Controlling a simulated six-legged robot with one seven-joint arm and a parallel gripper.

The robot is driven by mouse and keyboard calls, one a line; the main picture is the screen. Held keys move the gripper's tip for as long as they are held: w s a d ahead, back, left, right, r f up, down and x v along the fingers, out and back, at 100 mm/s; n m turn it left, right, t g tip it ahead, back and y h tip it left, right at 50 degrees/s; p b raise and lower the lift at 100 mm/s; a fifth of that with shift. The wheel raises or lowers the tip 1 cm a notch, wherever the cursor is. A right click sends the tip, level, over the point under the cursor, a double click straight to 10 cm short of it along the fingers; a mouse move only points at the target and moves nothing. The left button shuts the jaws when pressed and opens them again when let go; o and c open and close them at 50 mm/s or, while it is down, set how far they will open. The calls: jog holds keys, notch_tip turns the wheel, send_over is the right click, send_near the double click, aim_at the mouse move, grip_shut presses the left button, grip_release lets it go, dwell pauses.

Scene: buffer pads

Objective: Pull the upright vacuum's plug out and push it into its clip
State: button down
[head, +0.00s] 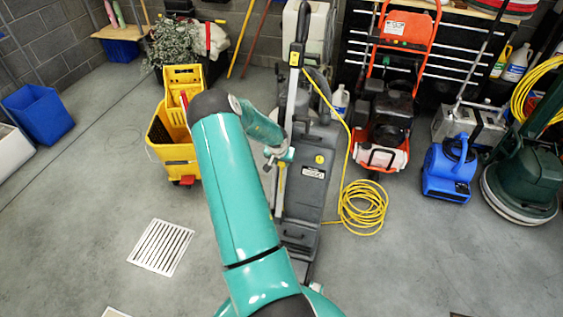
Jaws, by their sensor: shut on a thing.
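The grey upright vacuum (314,178) stands in the middle of the head view, partly behind my arm. Its tall handle (298,30) rises at the top, with a small yellow part (295,58) on it. A yellow cord (341,115) runs from the upper handle down the right side to a coil (362,208) on the floor. My gripper (276,160) is at the vacuum's left side, small in view, and shut. What it holds looks like the plug, but it is too small to make out clearly. A thin yellowish strip (281,185) shows just below the gripper. I cannot tell which part is the clip.
A yellow mop bucket (172,143) stands to the left, and a blue bin (38,113) is further left. An orange machine (383,160), a blue blower (450,168) and a green floor machine (528,180) stand to the right. Floor around the drain grate (161,247) is clear.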

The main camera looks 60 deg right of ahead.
jog(key=shift+d, duration=0.15)
jog(key=c, duration=0.9)
grip_release()
jog(key=v, duration=1.3)
jog(key=shift+r, duration=0.35)
